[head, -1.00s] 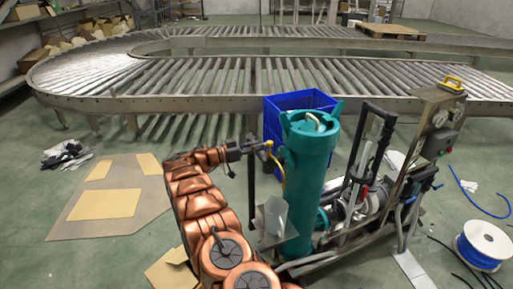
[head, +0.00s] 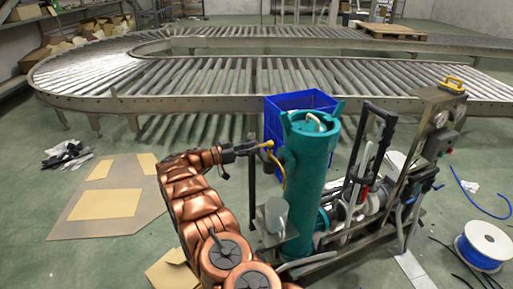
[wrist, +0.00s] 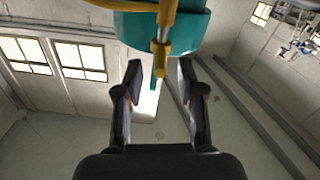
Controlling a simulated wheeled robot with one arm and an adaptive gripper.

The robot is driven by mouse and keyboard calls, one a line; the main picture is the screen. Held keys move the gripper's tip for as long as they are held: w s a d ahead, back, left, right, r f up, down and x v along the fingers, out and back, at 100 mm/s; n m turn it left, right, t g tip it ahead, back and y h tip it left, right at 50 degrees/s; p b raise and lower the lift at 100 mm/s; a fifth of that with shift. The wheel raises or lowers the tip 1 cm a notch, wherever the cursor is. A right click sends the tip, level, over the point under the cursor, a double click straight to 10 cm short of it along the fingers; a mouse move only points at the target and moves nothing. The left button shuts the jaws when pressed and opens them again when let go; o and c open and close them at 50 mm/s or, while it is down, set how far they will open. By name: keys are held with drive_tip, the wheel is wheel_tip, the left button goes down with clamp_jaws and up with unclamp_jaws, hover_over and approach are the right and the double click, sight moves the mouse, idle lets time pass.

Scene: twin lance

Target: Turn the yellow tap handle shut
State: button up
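The yellow tap handle (head: 266,144) is at the left side of the teal cylinder (head: 310,180), near its upper part. A yellow curved hose or pipe (head: 281,172) runs down just below it. My gripper (head: 255,147) reaches in from the left, right beside the handle. In the wrist view the yellow tap (wrist: 163,45) hangs from the top centre in front of the teal cylinder (wrist: 195,28). My gripper (wrist: 160,80) shows two dark fingers spread apart, with the tap's lower end between or just beyond their tips. Contact cannot be told.
A blue bin (head: 290,103) stands behind the cylinder. A pump frame with hoses and a gauge panel (head: 437,125) is to the right. A roller conveyor (head: 200,85) curves behind. Flat cardboard (head: 110,205) lies at left, a cable spool (head: 482,245) at right.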

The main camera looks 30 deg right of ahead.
drive_tip(key=w+a, duration=0.1)
drive_tip(key=a, duration=0.8)
drive_tip(key=shift+a, duration=0.25)
